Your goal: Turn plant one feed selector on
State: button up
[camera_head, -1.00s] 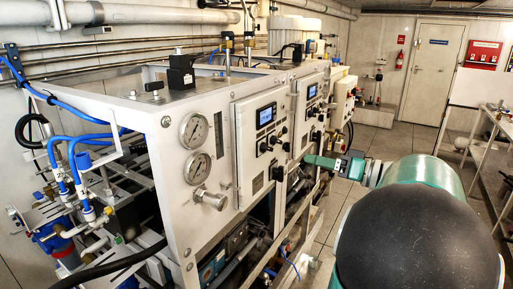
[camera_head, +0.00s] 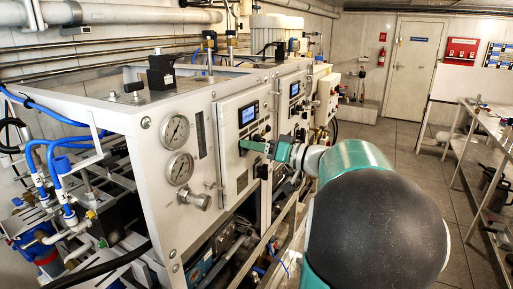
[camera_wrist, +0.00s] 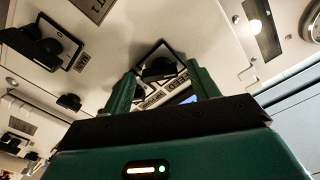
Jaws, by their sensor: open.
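The nearer watermaker's control door (camera_head: 232,172) is a pale panel with a small blue-lit screen (camera_head: 248,114) and black knobs. My green gripper (camera_head: 243,147) is in front of this door, below the screen, and covers some of its knobs. In the wrist view my gripper (camera_wrist: 156,88) is open, with one finger on each side of a black knob (camera_wrist: 158,68) on a square plate. The fingers look apart from the knob; the exact gap is unclear. Another black selector knob (camera_wrist: 45,47) is at the upper left.
Two pressure gauges (camera_head: 180,168) and a protruding silver knob (camera_head: 195,199) are left of the door. A second control panel (camera_head: 293,98) stands farther along. Blue hoses (camera_head: 60,165) crowd the left end. Open floor (camera_head: 400,140) lies to the right.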

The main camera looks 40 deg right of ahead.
jog(key=shift+w, duration=0.1)
jog(key=c, duration=1)
jog(key=shift+m, duration=0.4)
jog(key=m, duration=1.1)
jog(key=shift+f, duration=0.2)
